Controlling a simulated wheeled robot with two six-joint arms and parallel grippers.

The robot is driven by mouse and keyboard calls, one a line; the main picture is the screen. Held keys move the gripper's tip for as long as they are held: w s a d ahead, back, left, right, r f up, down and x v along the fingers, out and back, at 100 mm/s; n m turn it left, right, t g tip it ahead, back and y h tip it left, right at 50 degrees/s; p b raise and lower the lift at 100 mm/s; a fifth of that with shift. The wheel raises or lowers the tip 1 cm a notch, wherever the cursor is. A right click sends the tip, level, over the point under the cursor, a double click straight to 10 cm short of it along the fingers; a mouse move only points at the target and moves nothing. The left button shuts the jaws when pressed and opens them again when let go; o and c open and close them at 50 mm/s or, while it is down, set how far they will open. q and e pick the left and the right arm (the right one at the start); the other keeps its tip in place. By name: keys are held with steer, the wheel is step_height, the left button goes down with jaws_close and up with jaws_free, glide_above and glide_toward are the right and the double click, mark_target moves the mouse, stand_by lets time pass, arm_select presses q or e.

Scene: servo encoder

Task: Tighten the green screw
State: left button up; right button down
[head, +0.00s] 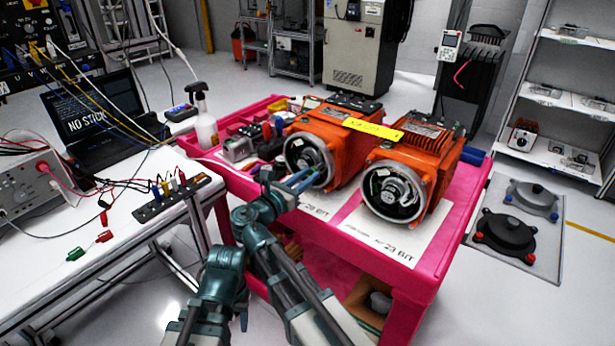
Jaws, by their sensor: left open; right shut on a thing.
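Two orange motors stand on the pink cart (448,262), the left motor (338,117) beside the right motor (425,150). Each has a round open end with a silver ring facing me. I cannot make out a green screw at this size. My two dark teal arms overlap in front of the left motor. My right gripper (288,192) is shut on a slim blue thing (306,181) close to the left motor's open end. The overlap hides much of both grippers and any contact.
A yellow strip (372,129) lies across the motors. White printed sheets (396,235) lie under them. A spray bottle (203,118) and small parts crowd the cart's back left. A white bench (95,255) with wires and a laptop (95,110) stands left.

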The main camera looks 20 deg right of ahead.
steer(key=shift+m, duration=0.4)
steer(key=m, duration=1.1)
steer(key=shift+m, duration=2.1)
steer(key=c, duration=0.7)
jaws_free()
